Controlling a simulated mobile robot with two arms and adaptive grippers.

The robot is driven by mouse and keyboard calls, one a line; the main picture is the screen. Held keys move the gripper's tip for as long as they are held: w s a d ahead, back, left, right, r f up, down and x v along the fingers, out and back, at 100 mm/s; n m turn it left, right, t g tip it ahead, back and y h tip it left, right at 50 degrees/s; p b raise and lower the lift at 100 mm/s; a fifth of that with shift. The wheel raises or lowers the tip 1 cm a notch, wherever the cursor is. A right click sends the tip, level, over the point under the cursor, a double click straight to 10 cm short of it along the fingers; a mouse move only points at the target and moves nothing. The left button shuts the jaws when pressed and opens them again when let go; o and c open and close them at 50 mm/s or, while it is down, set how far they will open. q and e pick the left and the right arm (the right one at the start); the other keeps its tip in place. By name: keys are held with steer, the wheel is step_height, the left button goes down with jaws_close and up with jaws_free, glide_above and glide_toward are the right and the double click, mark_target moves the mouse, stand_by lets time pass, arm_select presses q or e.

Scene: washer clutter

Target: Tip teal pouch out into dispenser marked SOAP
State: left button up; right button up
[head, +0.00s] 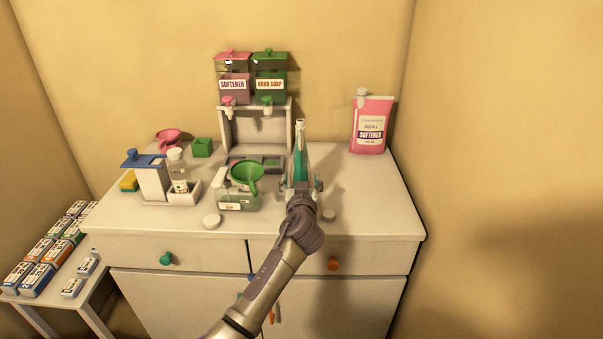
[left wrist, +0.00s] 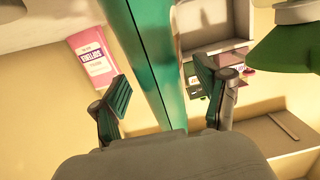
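The teal pouch (head: 300,155) stands upright and narrow side on, with a pale spout at its top, at the middle of the counter. My left gripper (head: 301,184) is in front of it, with fingers on either side. In the left wrist view the pouch (left wrist: 150,60) runs between the spread fingers (left wrist: 166,90), with gaps on both sides. Its foot is hidden. A squat green container (head: 238,202) stands left of my gripper, with a green funnel (head: 245,174) in its top; its small label is too small to read. My right gripper is out of view.
Behind, a stand (head: 289,135) carries a pink SOFTENER tank (head: 234,74) and a green HAND SOAP tank (head: 270,74).

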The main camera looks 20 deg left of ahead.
mark_target(301, 171)
arm_select(q)
steer(key=c, duration=1)
steer(key=shift+r+p, duration=1.35)
steer(key=shift+r, duration=0.75)
steer(key=shift+c, duration=0.2)
